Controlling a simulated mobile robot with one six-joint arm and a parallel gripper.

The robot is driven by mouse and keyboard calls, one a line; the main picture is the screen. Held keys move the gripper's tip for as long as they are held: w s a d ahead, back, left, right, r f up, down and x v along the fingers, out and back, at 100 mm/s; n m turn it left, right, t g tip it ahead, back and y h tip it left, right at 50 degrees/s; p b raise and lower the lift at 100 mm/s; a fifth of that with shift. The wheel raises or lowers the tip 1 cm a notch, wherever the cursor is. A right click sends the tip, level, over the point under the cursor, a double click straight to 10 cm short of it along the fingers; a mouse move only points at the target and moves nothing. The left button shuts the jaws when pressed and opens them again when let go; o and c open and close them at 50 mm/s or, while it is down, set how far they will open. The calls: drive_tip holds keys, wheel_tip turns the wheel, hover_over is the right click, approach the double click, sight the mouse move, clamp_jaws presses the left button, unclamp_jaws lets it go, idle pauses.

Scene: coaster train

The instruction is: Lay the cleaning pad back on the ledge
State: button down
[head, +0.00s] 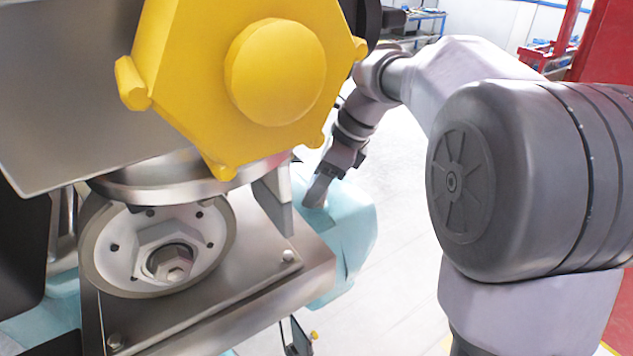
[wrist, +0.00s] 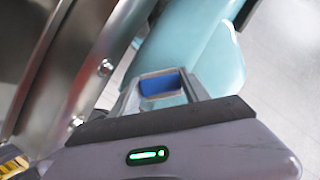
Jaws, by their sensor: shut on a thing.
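My gripper (head: 318,190) reaches down beside the steel assembly, in front of a pale teal body panel. In the wrist view, my gripper (wrist: 162,92) is shut on a small blue piece, which looks like the cleaning pad (wrist: 160,85). Little of the pad shows between the fingers, and I cannot make it out in the head view. A steel plate edge with bolts (head: 262,268) lies left of my gripper. It shows at the left of the wrist view (wrist: 85,80). I cannot tell whether this is the ledge.
A large yellow hub (head: 265,75) and a steel wheel with a hex nut (head: 165,248) fill the left of the head view. The teal panel (head: 345,235) curves close behind my gripper. Pale open floor (head: 395,190) lies to the right.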

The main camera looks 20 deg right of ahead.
drive_tip(key=c, duration=0.6)
unclamp_jaws()
drive_tip(key=shift+o, duration=0.2)
drive_tip(key=p+v, duration=0.3)
drive_tip(key=v, duration=1)
drive_tip(key=shift+a+r+p, duration=0.2)
drive_tip(key=shift+p, duration=0.2)
